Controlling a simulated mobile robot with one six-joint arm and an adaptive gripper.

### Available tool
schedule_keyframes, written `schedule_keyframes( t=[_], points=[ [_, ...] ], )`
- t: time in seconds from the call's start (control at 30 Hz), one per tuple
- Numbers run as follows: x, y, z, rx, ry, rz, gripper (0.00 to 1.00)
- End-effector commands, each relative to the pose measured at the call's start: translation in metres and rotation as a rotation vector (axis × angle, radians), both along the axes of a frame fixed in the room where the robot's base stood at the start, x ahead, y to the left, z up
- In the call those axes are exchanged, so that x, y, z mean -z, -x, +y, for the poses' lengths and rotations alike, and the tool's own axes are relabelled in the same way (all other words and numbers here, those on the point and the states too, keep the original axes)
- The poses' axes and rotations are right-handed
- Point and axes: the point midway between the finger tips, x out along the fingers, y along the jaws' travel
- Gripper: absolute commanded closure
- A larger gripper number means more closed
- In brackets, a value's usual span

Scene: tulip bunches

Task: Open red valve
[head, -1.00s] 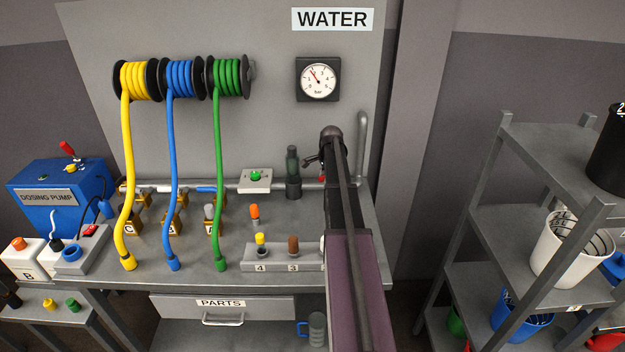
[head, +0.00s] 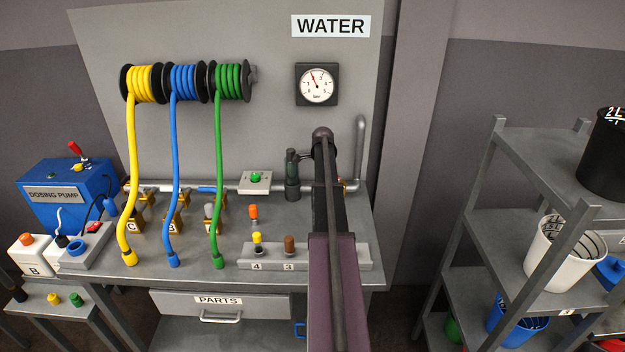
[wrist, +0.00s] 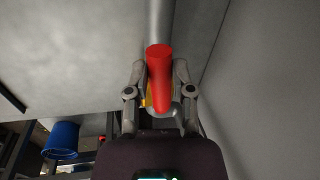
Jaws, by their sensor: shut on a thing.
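The red valve's handle (wrist: 160,75) stands between the fingers of my gripper (wrist: 160,88) in the wrist view, and the fingers are shut on it. A grey pipe runs up behind the handle. A bit of yellow shows beside the handle's lower part; the rest of the valve body is hidden. In the head view my arm covers the red handle and most of the gripper. The pressure gauge (head: 317,84) on the back panel has its red needle pointing up and left.
A green-button box (head: 255,181) is further left. Yellow, blue and green hoses (head: 217,170) hang over the bench. A numbered block (head: 270,259) sits near its front edge. Shelves (head: 530,150) stand right.

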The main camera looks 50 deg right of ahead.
Motion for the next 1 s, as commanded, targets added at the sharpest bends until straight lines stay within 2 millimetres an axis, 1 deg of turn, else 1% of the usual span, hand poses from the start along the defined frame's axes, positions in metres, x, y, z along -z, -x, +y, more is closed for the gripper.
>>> schedule_keyframes(
  t=[0.43, 0.47, 0.5, 0.57, 0.83, 0.87, 0.9, 0.97, 1.0],
  points=[
    [0.0, 0.007, -0.01, 0.02, -0.005, -0.005, 1.0],
    [0.0, 0.008, -0.01, 0.021, -0.005, -0.006, 0.63],
    [0.0, 0.008, -0.01, 0.021, -0.004, -0.005, 0.52],
    [0.0, 0.009, -0.011, 0.021, -0.004, -0.004, 0.35],
    [0.0, 0.01, -0.011, 0.023, -0.003, -0.002, 0.35],
    [0.0, 0.01, -0.012, 0.023, -0.003, -0.002, 0.38],
    [0.0, 0.01, -0.012, 0.023, -0.003, -0.002, 0.5],
    [-0.001, 0.01, -0.012, 0.023, -0.003, -0.002, 0.68],
    [-0.001, 0.01, -0.012, 0.023, -0.002, -0.002, 0.8]
  ],
)
